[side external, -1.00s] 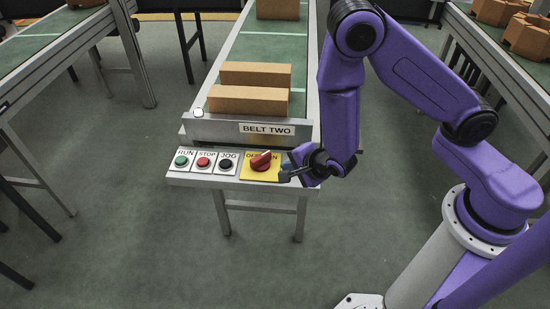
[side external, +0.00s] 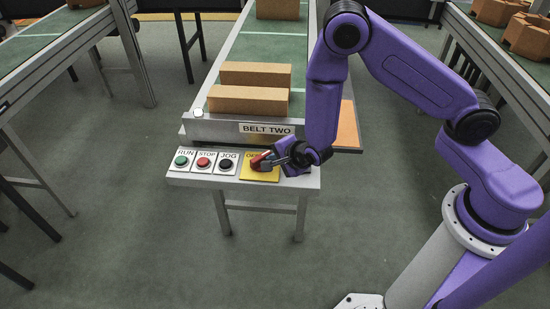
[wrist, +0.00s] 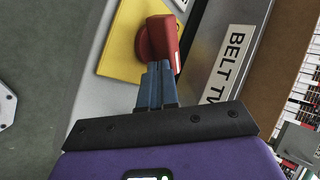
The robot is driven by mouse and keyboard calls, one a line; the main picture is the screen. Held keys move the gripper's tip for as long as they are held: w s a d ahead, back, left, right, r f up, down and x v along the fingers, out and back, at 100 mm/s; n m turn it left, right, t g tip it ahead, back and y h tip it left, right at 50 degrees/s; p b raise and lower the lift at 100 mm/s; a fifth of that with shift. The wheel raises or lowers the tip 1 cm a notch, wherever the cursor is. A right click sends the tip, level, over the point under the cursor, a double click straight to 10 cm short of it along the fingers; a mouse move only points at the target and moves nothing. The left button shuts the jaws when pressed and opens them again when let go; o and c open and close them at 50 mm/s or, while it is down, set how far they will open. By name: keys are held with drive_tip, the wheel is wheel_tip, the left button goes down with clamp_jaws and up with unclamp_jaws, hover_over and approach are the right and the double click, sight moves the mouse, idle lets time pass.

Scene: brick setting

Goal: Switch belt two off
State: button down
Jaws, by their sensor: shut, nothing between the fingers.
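A red rotary switch (side external: 260,162) sits on a yellow plate (side external: 261,175) at the right end of the button panel. The plate's lettering is mostly hidden by my gripper. My gripper (side external: 270,162) is shut and empty, with its fingertips at the right side of the red handle. In the wrist view the shut fingers (wrist: 157,68) reach to the red switch (wrist: 157,42) and seem to touch its handle. The BELT TWO label (side external: 267,128) is on the conveyor end above the panel. Whether the handle has turned fully is hard to tell.
Left of the switch are a green RUN button (side external: 181,161), a red STOP button (side external: 203,162) and a black JOG button (side external: 225,164). Several cardboard boxes (side external: 248,100) rest on the belt behind. Other conveyors stand left and right.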

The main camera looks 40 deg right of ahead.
drive_tip(key=shift+w+d+n+y, duration=0.1)
drive_tip(key=shift+d+n+y, duration=0.1)
drive_tip(key=shift+n+y, duration=0.45)
drive_tip(key=shift+w+d+n+y, duration=0.1)
drive_tip(key=shift+d+n+y, duration=0.05)
drive_tip(key=shift+n+y, duration=0.5)
drive_tip(key=shift+w, duration=0.1)
drive_tip(key=shift+d, duration=0.15)
drive_tip(key=shift+s+d, duration=0.1)
drive_tip(key=shift+s, duration=0.35)
drive_tip(key=s, duration=0.2)
drive_tip(key=shift+s+d, duration=0.25)
drive_tip(key=shift+s, duration=0.1)
drive_tip(key=v, duration=0.5)
drive_tip(key=shift+s+a+r, duration=0.1)
drive_tip(key=shift+s+r, duration=0.15)
drive_tip(key=shift+s, duration=0.05)
drive_tip(key=shift+v, duration=2.25)
drive_tip(key=shift+a+r, duration=0.1)
